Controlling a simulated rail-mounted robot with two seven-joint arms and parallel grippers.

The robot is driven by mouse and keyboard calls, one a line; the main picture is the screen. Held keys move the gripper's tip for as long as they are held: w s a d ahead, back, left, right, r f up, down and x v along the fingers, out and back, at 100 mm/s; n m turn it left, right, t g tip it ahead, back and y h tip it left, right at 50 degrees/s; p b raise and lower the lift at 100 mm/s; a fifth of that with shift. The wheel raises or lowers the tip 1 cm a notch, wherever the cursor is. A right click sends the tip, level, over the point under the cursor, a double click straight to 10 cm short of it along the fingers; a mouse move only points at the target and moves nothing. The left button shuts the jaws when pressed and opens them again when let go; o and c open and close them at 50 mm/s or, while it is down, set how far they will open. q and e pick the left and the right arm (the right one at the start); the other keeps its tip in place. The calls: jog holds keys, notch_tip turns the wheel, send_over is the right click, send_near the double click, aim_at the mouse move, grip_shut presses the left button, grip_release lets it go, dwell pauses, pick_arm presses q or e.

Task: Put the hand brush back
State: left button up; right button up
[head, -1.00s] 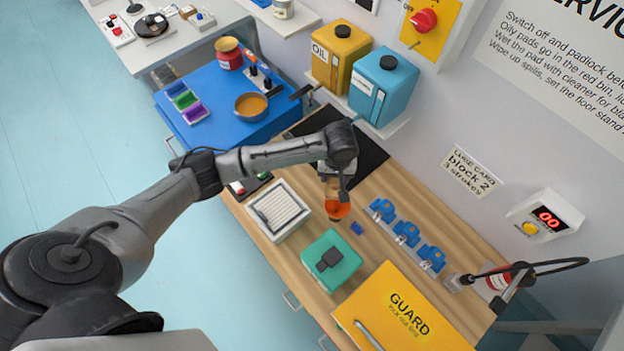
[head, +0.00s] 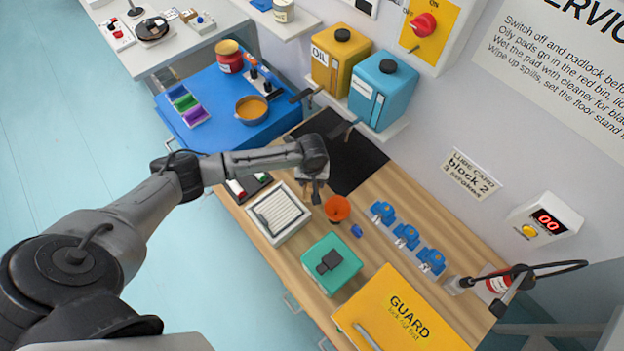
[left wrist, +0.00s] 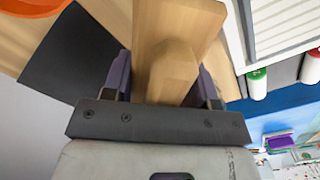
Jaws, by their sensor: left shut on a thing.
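My left gripper (head: 316,188) is over the wooden bench, just left of the orange cup and beside the white slatted tray. In the left wrist view, its dark fingers (left wrist: 165,82) are shut on a pale wooden piece with a block-like handle and a wider flat part, which I take to be the hand brush (left wrist: 178,28). No bristles show in that view. In the head view the wrist hides the brush, and I cannot tell whether it touches the bench. My right gripper is not in view.
The orange cup (head: 337,208), white slatted tray (head: 278,222) and teal box (head: 331,263) stand close by. A black mat (head: 352,165) lies behind. Several blue padlocks (head: 405,236) line the wall side. The yellow guard (head: 410,310) covers the bench's near end.

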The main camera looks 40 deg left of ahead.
pick_arm(q)
jog(key=shift+f, duration=0.2)
jog(key=shift+f, duration=0.4)
jog(key=o, duration=0.9)
jog(key=shift+r, duration=4.35)
